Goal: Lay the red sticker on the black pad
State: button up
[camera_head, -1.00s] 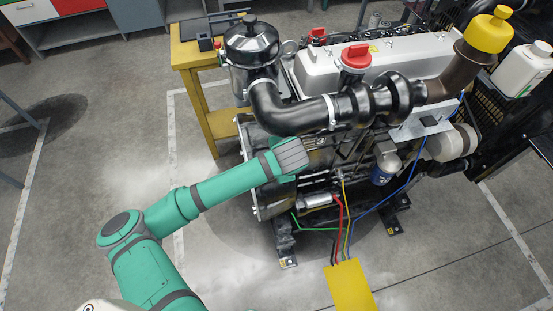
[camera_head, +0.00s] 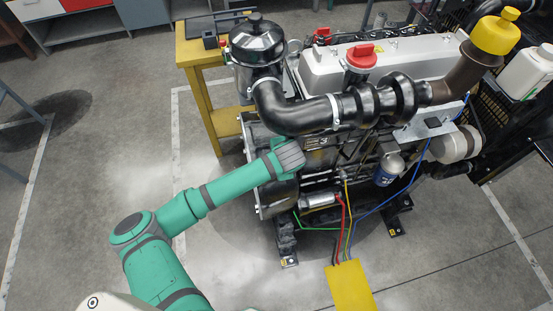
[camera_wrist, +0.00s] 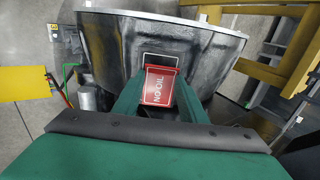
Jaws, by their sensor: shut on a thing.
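The red sticker (camera_wrist: 157,88), with white "NO OIL" lettering, is held between the green fingers of my gripper (camera_wrist: 158,84) in the wrist view. The black pad (camera_wrist: 160,59) has a pale outline and sits on the dark engine side, just beyond the sticker's far edge. The sticker hides the pad's near part. I cannot tell whether sticker and pad touch. In the head view my gripper's grey wrist (camera_head: 290,155) is close to the engine's side, and the fingers and sticker cannot be made out.
The engine (camera_head: 345,150) fills the middle, with a black intake pipe (camera_head: 300,112) above my gripper. A yellow stand (camera_head: 200,95) is behind it to the left. Cables run to a yellow box (camera_head: 350,287) in front.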

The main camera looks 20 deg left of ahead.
jog(key=shift+f, duration=0.15)
jog(key=o, duration=1.1)
jog(key=shift+s+f, duration=0.1)
jog(key=shift+f, duration=0.05)
jog(key=shift+c, duration=1.4)
jog(key=shift+s, duration=0.1)
jog(key=shift+d, duration=0.1)
